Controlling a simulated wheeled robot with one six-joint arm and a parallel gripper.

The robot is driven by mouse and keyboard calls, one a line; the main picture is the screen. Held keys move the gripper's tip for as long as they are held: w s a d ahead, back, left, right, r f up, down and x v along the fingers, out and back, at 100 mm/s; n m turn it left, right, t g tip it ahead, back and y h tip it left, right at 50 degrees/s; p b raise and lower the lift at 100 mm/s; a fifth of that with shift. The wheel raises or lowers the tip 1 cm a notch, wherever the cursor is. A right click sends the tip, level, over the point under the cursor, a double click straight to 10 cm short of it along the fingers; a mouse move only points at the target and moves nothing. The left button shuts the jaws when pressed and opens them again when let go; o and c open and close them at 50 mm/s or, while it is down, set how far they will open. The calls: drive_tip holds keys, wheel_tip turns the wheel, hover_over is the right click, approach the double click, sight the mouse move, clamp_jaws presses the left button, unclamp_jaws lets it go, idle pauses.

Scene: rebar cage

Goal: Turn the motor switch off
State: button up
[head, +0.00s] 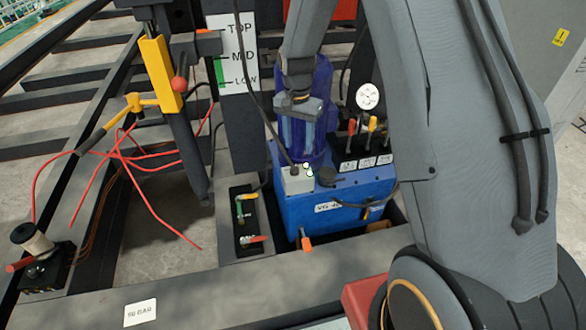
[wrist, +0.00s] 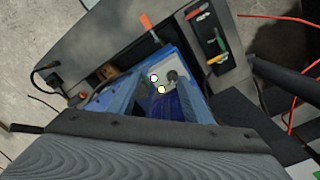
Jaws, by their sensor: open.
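The motor switch appears to be the small grey box (head: 297,181) with a black cable on top of the blue power unit (head: 345,205). Two small round spots, one white and one greenish, show beside it. In the wrist view the pale box top (wrist: 143,84) is partly in view with two bright spots. I cannot tell the switch's setting. My gripper (head: 298,106) is above and behind the box, in front of the dark blue motor (head: 308,130), apart from the switch. It is open and holds nothing that I can see.
Valve levers with red and yellow knobs (head: 372,124) and a gauge (head: 368,96) stand right of the motor. A tool tray (head: 247,222) lies left. A yellow post tool (head: 160,75) and loose red wires (head: 135,170) are farther left. A frame beam (head: 220,285) runs in front.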

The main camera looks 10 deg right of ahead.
sight(294, 170)
drive_tip(key=w+f+m, duration=0.1)
drive_tip(key=w+f, duration=0.1)
drive_tip(key=w+f+m, duration=0.1)
drive_tip(key=w+f, duration=0.1)
drive_tip(key=f, duration=0.1)
drive_tip(key=w+f+m+b, duration=0.1)
drive_tip(key=w+f, duration=0.1)
drive_tip(key=f, duration=0.1)
drive_tip(key=shift+w+a+f, duration=0.1)
drive_tip(key=shift+w+f, duration=0.1)
drive_tip(key=shift+w, duration=0.1)
drive_tip(key=shift+s+f+p, duration=0.1)
drive_tip(key=shift+f+p, duration=0.5)
drive_tip(key=shift+f, duration=3.35)
drive_tip(key=shift+c, duration=0.3)
drive_tip(key=c, duration=1)
